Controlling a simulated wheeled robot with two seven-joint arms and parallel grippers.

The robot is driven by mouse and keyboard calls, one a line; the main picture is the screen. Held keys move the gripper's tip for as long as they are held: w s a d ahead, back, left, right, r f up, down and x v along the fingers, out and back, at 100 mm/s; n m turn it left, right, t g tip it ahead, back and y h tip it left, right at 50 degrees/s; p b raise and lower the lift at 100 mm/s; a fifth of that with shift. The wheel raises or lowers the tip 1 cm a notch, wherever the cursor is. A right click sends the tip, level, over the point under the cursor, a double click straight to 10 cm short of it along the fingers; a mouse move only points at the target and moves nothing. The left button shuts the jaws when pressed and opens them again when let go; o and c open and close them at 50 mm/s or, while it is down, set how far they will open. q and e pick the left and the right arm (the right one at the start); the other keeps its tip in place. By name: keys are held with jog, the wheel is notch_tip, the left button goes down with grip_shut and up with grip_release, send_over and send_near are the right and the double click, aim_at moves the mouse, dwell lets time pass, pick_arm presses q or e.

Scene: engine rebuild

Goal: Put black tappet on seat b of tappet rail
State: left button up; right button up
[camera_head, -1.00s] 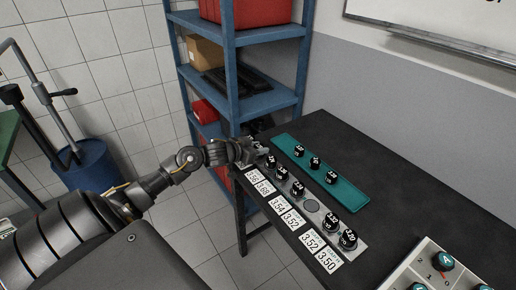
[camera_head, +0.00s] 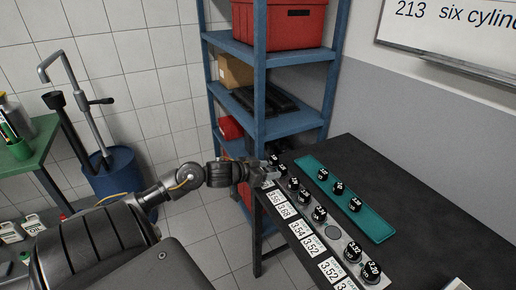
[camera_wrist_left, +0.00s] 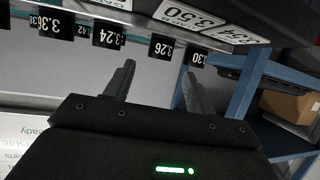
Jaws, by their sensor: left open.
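The tappet rail (camera_head: 333,232) is a grey strip along the table's left edge, with black number-topped tappets (camera_head: 319,214) on it and one bare round seat toward its near part. I cannot tell which seat is b. My left gripper (camera_head: 268,173) is at the rail's far end, beside the farthest tappets. In the left wrist view its two fingers (camera_wrist_left: 160,82) are apart with nothing held between them. Contact cannot be told. My right gripper is out of view.
A teal tray (camera_head: 381,229) with three black tappets lies right of the rail. White number cards (camera_head: 312,247) line the rail's left side. A blue shelf (camera_head: 262,100) stands behind the table's far end. The dark tabletop (camera_head: 420,205) right of the tray is clear.

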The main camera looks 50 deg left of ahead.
pick_arm(q)
jog(key=shift+v, duration=2.55)
